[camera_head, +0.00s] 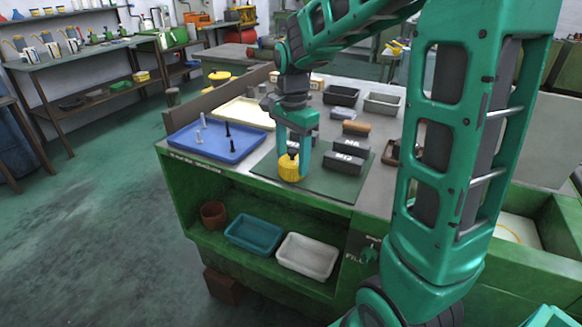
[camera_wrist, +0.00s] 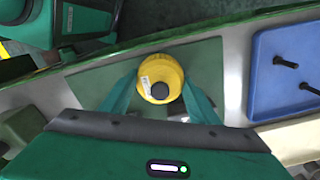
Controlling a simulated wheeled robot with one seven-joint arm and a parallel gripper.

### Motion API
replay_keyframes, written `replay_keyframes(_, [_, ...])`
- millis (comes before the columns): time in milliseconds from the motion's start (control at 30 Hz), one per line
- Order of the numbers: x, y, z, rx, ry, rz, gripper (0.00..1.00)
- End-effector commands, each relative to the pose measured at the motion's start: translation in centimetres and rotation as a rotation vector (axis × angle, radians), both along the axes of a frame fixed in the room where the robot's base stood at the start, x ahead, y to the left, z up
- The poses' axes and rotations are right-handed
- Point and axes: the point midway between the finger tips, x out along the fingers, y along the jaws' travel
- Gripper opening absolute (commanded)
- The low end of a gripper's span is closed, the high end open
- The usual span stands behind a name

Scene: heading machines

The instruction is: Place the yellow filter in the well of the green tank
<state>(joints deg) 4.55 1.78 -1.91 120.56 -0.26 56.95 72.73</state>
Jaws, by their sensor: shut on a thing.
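The yellow filter (camera_head: 288,168) is a short round yellow piece with a dark knob on top. My gripper (camera_head: 295,158) points down over the workbench and is shut on it, at the dark green mat (camera_head: 335,186). I cannot tell whether its underside touches the mat. The wrist view shows the yellow filter (camera_wrist: 151,70) from above, with a white label, between the two green fingers of my gripper (camera_wrist: 160,84). A green tank-like body (camera_head: 548,232) with a pale open recess is at the right, partly hidden by my arm. Its well is not clearly visible.
A blue tray (camera_head: 205,152) with upright bolts is left of the mat. Dark labelled blocks (camera_head: 343,162) sit close to the gripper's right. Grey bins (camera_head: 381,103) stand farther back. A teal bin (camera_head: 253,233) and a white bin (camera_head: 307,256) are on the shelf below.

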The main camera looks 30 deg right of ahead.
Motion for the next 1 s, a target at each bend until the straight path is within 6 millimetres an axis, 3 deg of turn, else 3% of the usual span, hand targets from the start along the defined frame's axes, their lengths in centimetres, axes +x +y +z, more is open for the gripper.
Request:
replay_keyframes(333, [0.0,0.0,0.8,0.0,-0.001,0.0,0.27])
replay_keyframes(567, [0.1,0.0,4.3,-0.001,-0.006,0.0,0.27])
replay_keyframes(1000, [-3.3,8.4,9.6,0.0,-0.003,0.003,0.27])
